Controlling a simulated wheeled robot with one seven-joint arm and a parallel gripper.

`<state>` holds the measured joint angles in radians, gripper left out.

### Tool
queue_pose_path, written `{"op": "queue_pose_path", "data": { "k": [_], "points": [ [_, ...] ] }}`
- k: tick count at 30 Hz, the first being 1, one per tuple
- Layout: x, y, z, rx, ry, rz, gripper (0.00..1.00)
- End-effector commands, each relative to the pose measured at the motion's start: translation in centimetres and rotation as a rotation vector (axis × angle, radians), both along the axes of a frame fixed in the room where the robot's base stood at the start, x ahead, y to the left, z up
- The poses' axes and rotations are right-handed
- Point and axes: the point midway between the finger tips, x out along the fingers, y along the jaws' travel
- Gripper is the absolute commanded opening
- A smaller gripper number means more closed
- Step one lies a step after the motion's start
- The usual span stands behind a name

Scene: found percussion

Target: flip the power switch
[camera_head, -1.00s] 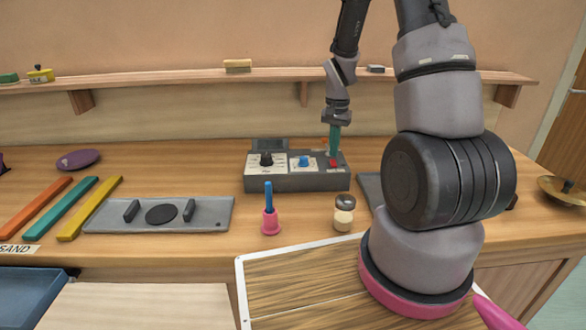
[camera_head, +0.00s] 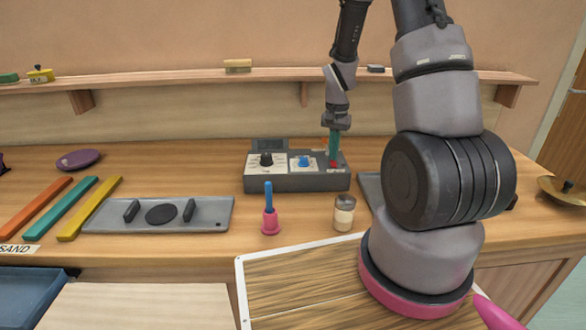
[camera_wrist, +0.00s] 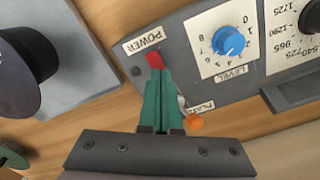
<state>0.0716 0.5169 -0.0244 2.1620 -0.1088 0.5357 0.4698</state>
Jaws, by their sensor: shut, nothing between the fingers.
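The power switch is a small red rocker on the grey control box (camera_head: 300,184), near the box's right end. In the wrist view the red switch (camera_wrist: 155,60) sits beside a label reading POWER (camera_wrist: 143,41). My gripper (camera_head: 334,157) points down over it with green fingers pressed together and nothing between them. In the wrist view my gripper's fingertips (camera_wrist: 158,73) are right at the switch's near edge and overlap it. I cannot tell whether they touch it. The fingers hide part of the switch in the head view, so its tilt is unclear.
A blue LEVEL knob (camera_wrist: 229,41) is close beside the switch, with a black dial (camera_head: 266,159) farther left. A pink holder (camera_head: 270,222) and a small jar (camera_head: 344,213) stand in front of the box.

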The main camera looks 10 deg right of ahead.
Motion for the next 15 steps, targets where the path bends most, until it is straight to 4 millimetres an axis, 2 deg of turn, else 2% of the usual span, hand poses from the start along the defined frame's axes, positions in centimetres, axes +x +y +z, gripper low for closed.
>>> {"op": "queue_pose_path", "data": {
  "k": [15],
  "points": [
    [-0.02, 0.01, -0.35, 0.0, 0.0, 0.0, 0.0]
  ]
}}
